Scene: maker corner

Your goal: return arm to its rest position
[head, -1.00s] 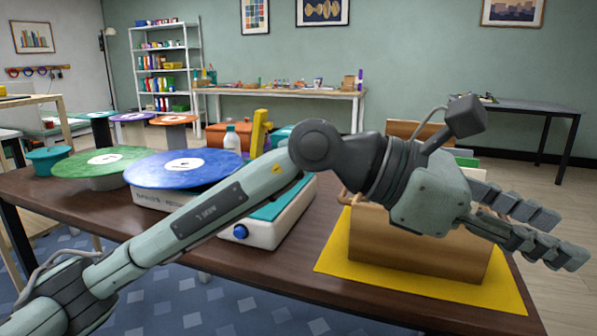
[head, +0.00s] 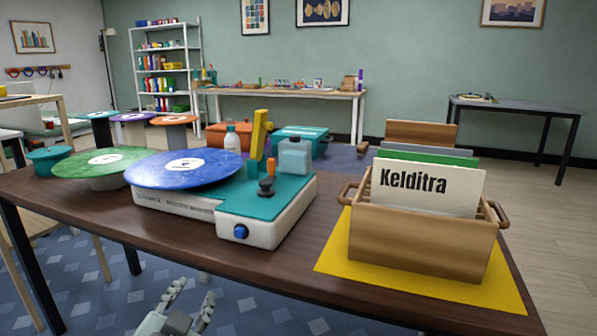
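My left gripper (head: 190,303) shows at the bottom of the head view, below the front edge of the table. Its two fingers point up and stand apart, with nothing between them. The rest of the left arm is out of the picture. My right gripper is not in view.
The brown table (head: 180,241) holds a turntable (head: 248,230) with a blue disc (head: 185,173), and a green disc (head: 100,162) to its left. A wooden crate (head: 420,247) with a card reading "Kelditra" (head: 430,190) stands on a yellow mat (head: 340,262).

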